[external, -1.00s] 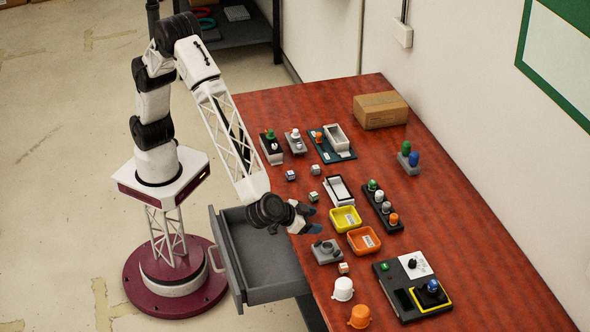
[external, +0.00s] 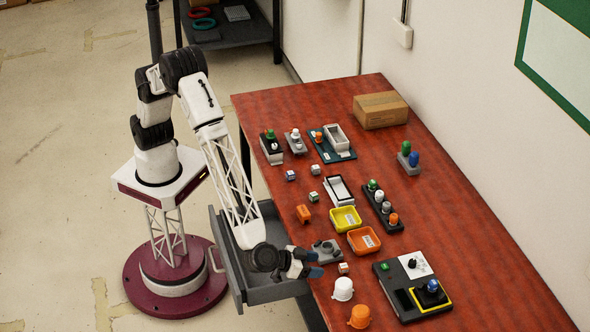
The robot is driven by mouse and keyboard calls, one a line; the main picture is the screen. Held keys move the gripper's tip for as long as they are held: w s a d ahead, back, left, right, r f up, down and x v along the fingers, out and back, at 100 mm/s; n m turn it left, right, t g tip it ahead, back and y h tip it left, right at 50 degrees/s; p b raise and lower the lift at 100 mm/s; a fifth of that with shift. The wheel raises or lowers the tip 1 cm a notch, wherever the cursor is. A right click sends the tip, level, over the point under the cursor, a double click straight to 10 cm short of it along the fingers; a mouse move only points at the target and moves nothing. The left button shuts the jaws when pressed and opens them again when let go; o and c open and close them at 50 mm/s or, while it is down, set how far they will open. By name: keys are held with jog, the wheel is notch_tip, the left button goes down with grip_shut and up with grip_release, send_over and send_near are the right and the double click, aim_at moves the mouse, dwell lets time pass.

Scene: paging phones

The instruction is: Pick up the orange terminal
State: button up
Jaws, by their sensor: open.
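A small orange block (external: 303,213), which looks like the orange terminal, lies alone on the red table near its left edge. My gripper (external: 314,264) is open, with two blue-tipped fingers apart and nothing visible between them. It is below the orange block in the picture, clear of it, at the table's left edge beside a grey fixture (external: 327,250). Its height above the table is hard to tell.
A grey drawer (external: 262,293) stands open under my wrist. An orange tray (external: 363,241), yellow tray (external: 345,219), white cap (external: 343,289) and orange cap (external: 359,317) stand nearby. Small cubes and peg racks fill the middle.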

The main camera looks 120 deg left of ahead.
aim_at(340, 266)
jog(key=shift+x, duration=1.25)
jog(key=shift+w+a, duration=0.1)
jog(key=shift+x, duration=2.5)
jog(key=shift+a, duration=0.1)
jog(key=shift+c, duration=0.2)
jog(key=c, duration=1)
